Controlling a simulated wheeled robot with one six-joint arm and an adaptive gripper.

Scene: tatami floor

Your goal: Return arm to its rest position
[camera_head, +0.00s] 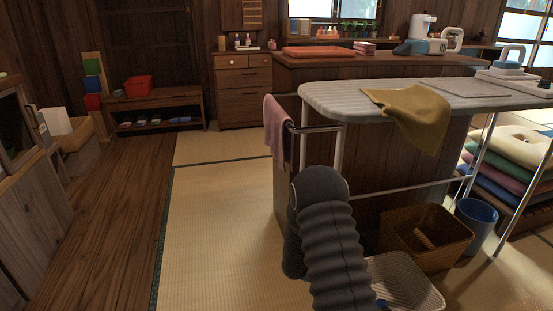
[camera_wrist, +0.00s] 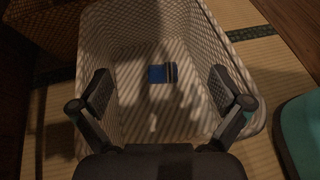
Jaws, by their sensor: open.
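My gripper (camera_wrist: 160,98) is open in the wrist view, its two fingers spread wide with nothing between them. It points down over a white woven basket (camera_wrist: 205,25). A small blue item with a dark band (camera_wrist: 158,74) lies on the basket's floor. In the head view my dark ribbed arm reaches forward and down, and it hides my gripper. The white basket (camera_head: 425,285) shows there at the lower right, partly behind my arm, with a bit of blue visible beside the arm.
An ironing board (camera_head: 345,100) with a mustard cloth (camera_head: 415,112) stands ahead. A pink towel (camera_head: 276,132) hangs from a rail. Tatami at the left (camera_head: 215,235) is clear.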

